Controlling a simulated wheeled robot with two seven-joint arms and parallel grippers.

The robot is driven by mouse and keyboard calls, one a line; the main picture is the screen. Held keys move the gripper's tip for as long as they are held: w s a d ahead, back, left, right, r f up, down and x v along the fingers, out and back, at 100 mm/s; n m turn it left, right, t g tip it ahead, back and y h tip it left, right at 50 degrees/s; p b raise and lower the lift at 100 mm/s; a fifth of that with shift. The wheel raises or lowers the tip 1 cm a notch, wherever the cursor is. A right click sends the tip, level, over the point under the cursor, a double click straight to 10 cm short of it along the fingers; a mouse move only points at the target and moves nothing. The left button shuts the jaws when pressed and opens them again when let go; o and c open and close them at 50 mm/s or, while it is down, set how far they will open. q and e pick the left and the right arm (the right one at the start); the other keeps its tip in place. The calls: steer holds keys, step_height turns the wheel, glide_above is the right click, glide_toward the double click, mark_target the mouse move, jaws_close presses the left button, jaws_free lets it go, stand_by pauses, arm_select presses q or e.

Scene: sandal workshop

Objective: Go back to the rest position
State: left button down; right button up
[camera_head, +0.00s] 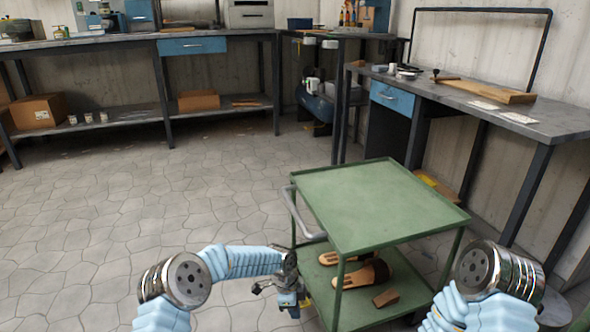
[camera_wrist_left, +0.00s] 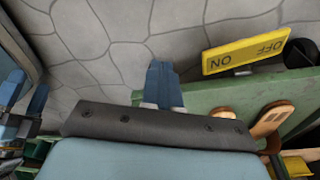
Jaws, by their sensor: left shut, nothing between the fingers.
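My left gripper (camera_head: 291,307) hangs beside the left edge of the green cart (camera_head: 375,205), low near its lower shelf. In the left wrist view its blue fingers (camera_wrist_left: 163,88) are together with nothing between them. The green surface behind them shows part of the cart (camera_wrist_left: 205,97). My right arm comes in at the lower right of the head view, but its gripper is not seen. A pair of sandals with dark straps (camera_head: 365,273) and a small brown block (camera_head: 385,298) lie on the cart's lower shelf.
The cart's top is empty, with a grey handle (camera_head: 305,215) on its left. A yellow ON/OFF plate (camera_wrist_left: 245,54) is close to the left fingers. A workbench (camera_head: 490,105) stands at the right, another (camera_head: 130,40) along the back. Open stone floor (camera_head: 140,190) lies left.

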arm_select(q)
steer(key=s+a+f+n+h, duration=0.15)
steer(key=s+a+n, duration=0.25)
steer(key=s+n, duration=0.4)
steer(key=s+a+f+n+t, duration=0.1)
steer(key=s+a+f+n, duration=0.4)
steer(key=s, duration=0.6)
steer(key=s+a+n+h, duration=0.1)
steer(key=s+a+n, duration=0.2)
steer(key=s+n, duration=0.55)
step_height(320, 180, up, 14)
steer(key=s+p, duration=0.2)
steer(key=p, duration=1.2)
steer(key=shift+d+p, duration=0.2)
steer(key=shift+p, duration=0.1)
steer(key=shift+r+y, duration=0.1)
steer(key=shift+y, duration=0.15)
